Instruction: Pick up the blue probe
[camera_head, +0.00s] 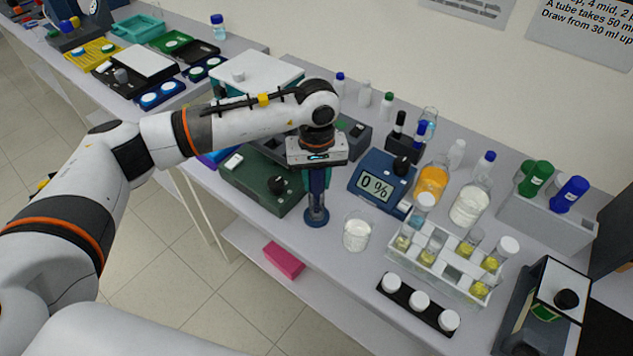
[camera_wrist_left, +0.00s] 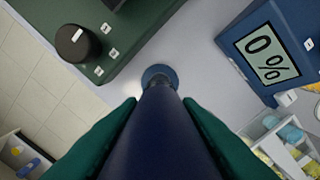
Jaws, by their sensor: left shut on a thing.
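The blue probe (camera_head: 316,206) stands upright at the front part of the bench, with a round blue disc (camera_wrist_left: 159,75) at its lower end. My left gripper (camera_head: 317,182) points straight down over it. In the left wrist view the two green fingers are closed on both sides of the dark blue shaft (camera_wrist_left: 160,125). The gripper hides the upper part of the probe. I cannot tell whether the disc is part of the probe or a stand. My right gripper is not in view.
A green box with a black knob (camera_head: 277,185) is just left of the probe. A blue unit reading 0 % (camera_head: 374,188) and a beaker of white stuff (camera_head: 356,233) are to its right. A tube rack (camera_head: 440,268) stands farther right. The bench's front edge is close.

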